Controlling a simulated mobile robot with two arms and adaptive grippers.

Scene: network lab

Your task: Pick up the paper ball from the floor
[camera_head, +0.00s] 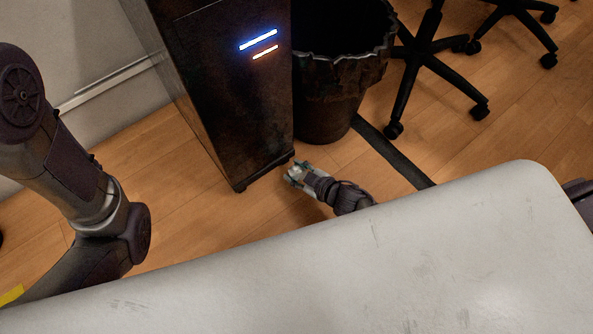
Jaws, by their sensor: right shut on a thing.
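My right gripper (296,174) is low near the wooden floor, in front of the dark computer cabinet's lower right corner. It is shut on a small pale thing, which I take to be the paper ball (293,178). The fingers hide most of it, so its shape cannot be made out. No other paper ball shows on the visible floor. My left arm (75,180) comes in from the left, and its gripper is out of view.
The dark cabinet (235,110) with lit strips stands just behind my right gripper. A black waste bin (325,105) stands right of it. Office chair legs (425,55) are at the upper right. A pale tabletop (380,270) covers the foreground. Floor left of the cabinet is clear.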

